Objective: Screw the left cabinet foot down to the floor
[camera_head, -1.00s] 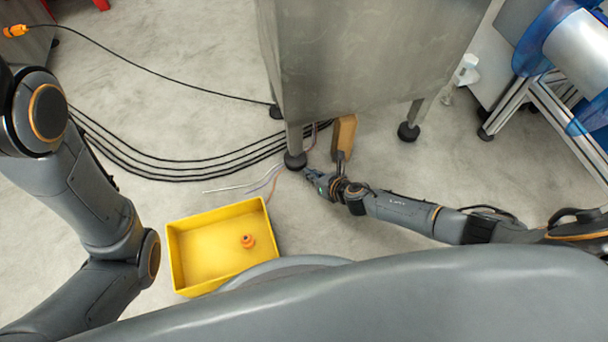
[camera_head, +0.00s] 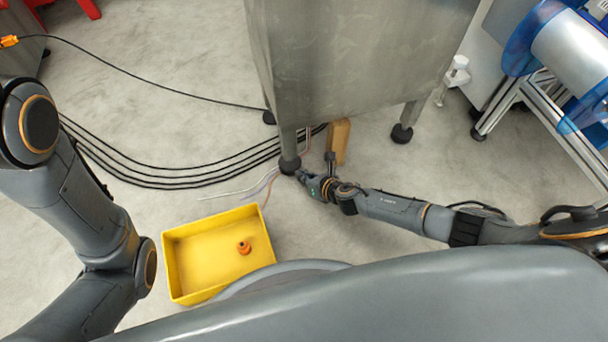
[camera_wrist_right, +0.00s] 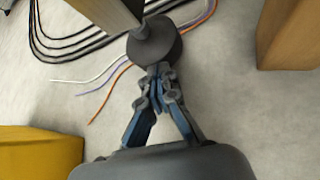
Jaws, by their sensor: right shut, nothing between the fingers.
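The grey metal cabinet (camera_head: 350,62) stands on legs with black feet. Its left front foot (camera_head: 289,165) is a dark round pad under the leg and shows large in the right wrist view (camera_wrist_right: 155,42). My right gripper (camera_head: 300,174) is at the near side of this foot. In the right wrist view its fingertips (camera_wrist_right: 159,70) are together at the foot's edge, with nothing between them; whether they touch it I cannot tell. The gap between foot and floor is not clear. My left arm is at the left, its gripper out of view.
A wooden block (camera_head: 339,142) stands right of the foot. Black cables and thin coloured wires (camera_head: 268,180) lie beside it. A yellow bin (camera_head: 185,272) with an orange piece (camera_head: 244,248) sits in front. The right front foot (camera_head: 402,134) is further right.

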